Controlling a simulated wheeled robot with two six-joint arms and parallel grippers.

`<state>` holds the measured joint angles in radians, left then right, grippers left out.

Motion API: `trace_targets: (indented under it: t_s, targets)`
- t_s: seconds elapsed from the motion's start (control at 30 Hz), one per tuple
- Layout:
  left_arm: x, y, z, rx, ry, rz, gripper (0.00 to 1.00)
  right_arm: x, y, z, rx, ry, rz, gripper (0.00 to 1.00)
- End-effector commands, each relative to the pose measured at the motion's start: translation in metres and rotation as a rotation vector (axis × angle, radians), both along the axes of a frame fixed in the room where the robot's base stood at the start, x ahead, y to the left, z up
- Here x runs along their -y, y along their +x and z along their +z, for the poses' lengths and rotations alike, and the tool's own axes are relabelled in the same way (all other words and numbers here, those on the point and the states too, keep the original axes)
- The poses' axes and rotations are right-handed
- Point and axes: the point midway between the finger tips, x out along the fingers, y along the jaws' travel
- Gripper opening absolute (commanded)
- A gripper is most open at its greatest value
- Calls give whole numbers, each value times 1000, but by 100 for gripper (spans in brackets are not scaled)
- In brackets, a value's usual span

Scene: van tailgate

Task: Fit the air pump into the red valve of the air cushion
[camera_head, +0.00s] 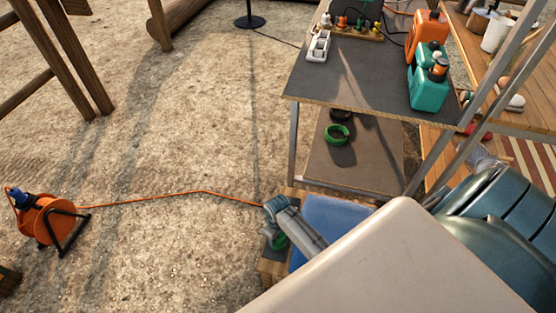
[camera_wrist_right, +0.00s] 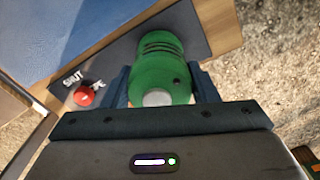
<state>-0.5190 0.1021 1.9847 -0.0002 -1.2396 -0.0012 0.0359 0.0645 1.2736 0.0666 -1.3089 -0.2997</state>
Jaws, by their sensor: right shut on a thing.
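In the right wrist view a green cylindrical body (camera_wrist_right: 163,70), which I take to be the air pump, has dark ribs and a pale round end. It sits between the two dark fingers of my right gripper (camera_wrist_right: 161,90), which is shut on it. A red round part (camera_wrist_right: 84,96) shows to its left on a dark surface beside the white word "SHUT"; whether it is the red valve I cannot tell. In the head view my right gripper (camera_head: 277,228) is beside a blue surface (camera_head: 332,216), possibly the air cushion, with a little green (camera_head: 278,243) showing. My left gripper is out of view.
A dark-topped table (camera_head: 350,75) with a lower shelf (camera_head: 352,160) stands behind. It holds an orange can (camera_head: 427,30) and a teal container (camera_head: 429,88). A green ring (camera_head: 337,134) lies on the shelf. An orange cable reel (camera_head: 48,222) stands left; its cord crosses open ground.

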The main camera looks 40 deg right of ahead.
Motion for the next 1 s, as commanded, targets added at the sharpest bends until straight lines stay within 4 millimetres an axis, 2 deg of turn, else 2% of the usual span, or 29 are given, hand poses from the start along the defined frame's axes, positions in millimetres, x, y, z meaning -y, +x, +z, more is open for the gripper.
trace_targets:
  t_s: [0.3,0.33,0.43,0.77,0.87,1.0]
  targets:
    - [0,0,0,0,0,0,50,0,0,-1,0,0,0,22]
    - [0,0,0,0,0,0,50,0,0,-1,0,0,0,60]
    - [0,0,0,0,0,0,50,0,0,-1,0,0,0,79]
    - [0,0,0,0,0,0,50,0,0,1,0,0,0,79]
    - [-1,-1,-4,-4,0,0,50,0,0,12,0,0,0,79]
    - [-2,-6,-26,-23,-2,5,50,0,0,39,2,1,1,79]
